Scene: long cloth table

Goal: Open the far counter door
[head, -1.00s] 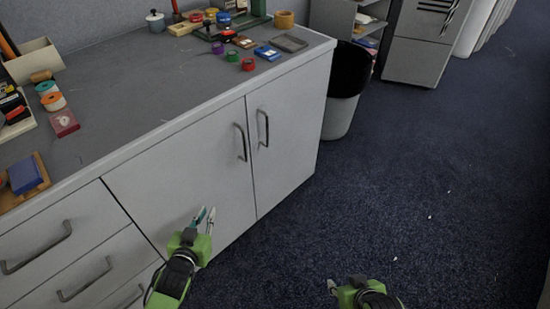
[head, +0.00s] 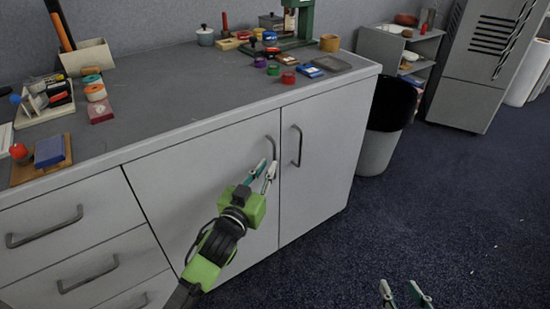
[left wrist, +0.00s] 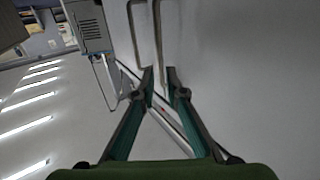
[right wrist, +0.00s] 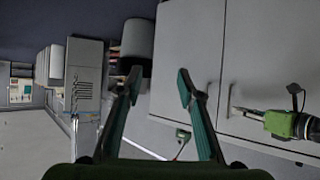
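The far counter door (head: 322,160) is the right one of two light grey cabinet doors and is closed. Its dark bar handle (head: 299,147) stands upright near its left edge. The nearer door (head: 205,185) is also closed, with its own handle (head: 276,150) close beside the seam. My left gripper (head: 268,177) is open at the lower end of the nearer door's handle. In the left wrist view its fingertips (left wrist: 160,75) are apart near two handle bars; I cannot tell whether they touch. My right gripper (head: 405,293) is open and empty above the floor, away from the doors.
A black-lined bin (head: 380,145) stands just right of the cabinet. Drawers (head: 75,225) are at the left. The countertop (head: 165,105) holds tools and small containers. A shelf (head: 400,48) and a grey fridge-like unit (head: 470,90) stand behind. The blue floor at right is clear.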

